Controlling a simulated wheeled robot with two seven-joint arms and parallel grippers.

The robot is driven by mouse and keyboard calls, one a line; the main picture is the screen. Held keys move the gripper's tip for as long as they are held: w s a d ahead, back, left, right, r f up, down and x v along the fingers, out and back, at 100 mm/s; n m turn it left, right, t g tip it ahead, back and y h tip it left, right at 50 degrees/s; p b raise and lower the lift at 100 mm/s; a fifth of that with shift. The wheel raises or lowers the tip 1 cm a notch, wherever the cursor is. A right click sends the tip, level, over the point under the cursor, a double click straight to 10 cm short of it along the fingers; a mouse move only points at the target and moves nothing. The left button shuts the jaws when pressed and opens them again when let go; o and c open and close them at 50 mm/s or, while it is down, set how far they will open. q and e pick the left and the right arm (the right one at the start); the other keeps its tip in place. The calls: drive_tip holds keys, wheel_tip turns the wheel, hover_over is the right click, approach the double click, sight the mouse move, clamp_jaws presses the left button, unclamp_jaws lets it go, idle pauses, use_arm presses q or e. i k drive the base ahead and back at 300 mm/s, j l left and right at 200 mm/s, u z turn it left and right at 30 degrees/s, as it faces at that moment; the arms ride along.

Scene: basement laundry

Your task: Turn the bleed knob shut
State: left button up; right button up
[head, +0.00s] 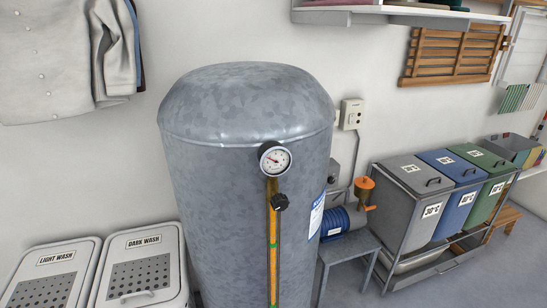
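The bleed knob appears to be the small black knob (280,202) on the front of a tall galvanized tank (215,200), just below a round pressure gauge (274,159). A vertical sight strip (273,250), orange with a green mark, runs down the tank behind the knob. The knob's turn position is too small to tell. Neither of my grippers shows in the head view.
Light wash (42,275) and dark wash (145,268) hampers stand left of the tank. Right of it are a blue pump (337,222) on a grey stand (345,258) and a rack of grey (410,190), blue and green bins. The space before the tank looks clear.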

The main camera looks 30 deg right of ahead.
sight(279, 202)
drive_tip(key=k+z, duration=0.15)
drive_tip(key=z, duration=0.8)
